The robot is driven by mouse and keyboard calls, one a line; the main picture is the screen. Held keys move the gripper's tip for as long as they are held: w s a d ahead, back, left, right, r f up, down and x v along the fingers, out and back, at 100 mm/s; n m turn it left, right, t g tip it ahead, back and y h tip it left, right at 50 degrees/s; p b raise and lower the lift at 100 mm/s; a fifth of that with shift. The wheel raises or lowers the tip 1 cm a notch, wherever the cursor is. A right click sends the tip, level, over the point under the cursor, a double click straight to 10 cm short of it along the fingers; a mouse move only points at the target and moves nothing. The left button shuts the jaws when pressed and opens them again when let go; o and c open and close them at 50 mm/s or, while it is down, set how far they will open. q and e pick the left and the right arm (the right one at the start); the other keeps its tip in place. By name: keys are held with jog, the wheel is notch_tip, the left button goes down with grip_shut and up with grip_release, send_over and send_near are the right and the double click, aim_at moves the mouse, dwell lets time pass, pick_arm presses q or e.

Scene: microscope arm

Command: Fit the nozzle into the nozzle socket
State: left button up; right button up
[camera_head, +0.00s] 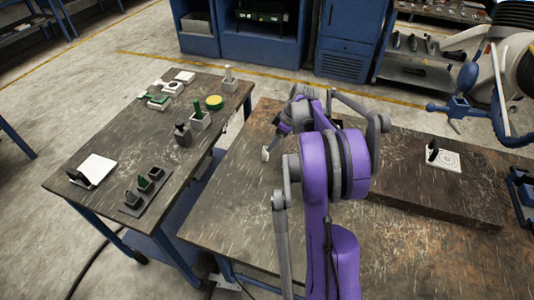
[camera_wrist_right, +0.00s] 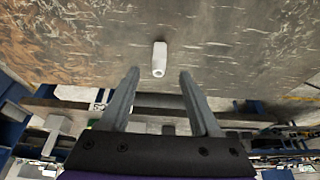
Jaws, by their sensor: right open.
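A small pale nozzle-like piece (camera_head: 265,153) is on the worn table near its left edge. In the right wrist view it is a whitish block-shaped piece with a dark hole in its end (camera_wrist_right: 159,60). My right gripper (camera_head: 275,141) is close beside it, partly hidden behind my purple arm. In the wrist view the right gripper (camera_wrist_right: 160,77) is open, and the piece is just beyond and between its fingertips, not held. I cannot tell for sure which thing is the nozzle socket. My left gripper is not in view.
The left table (camera_head: 105,135) holds several small blocks and holders, including a grey block with an upright peg (camera_head: 229,82). A raised slab (camera_head: 440,190) bears a white plate (camera_head: 442,160) with a dark piece. A blue jointed arm (camera_head: 457,105) hangs at the upper right.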

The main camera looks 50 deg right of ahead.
aim_at(265, 152)
jog(key=x, duration=0.2)
jog(key=shift+w+a+f, duration=0.2)
jog(key=x, duration=0.5)
jog(key=shift+w+d+f, duration=0.1)
jog(key=shift+w+f, duration=0.15)
jog(key=shift+f, duration=0.1)
jog(key=shift+s, duration=0.1)
grip_shut()
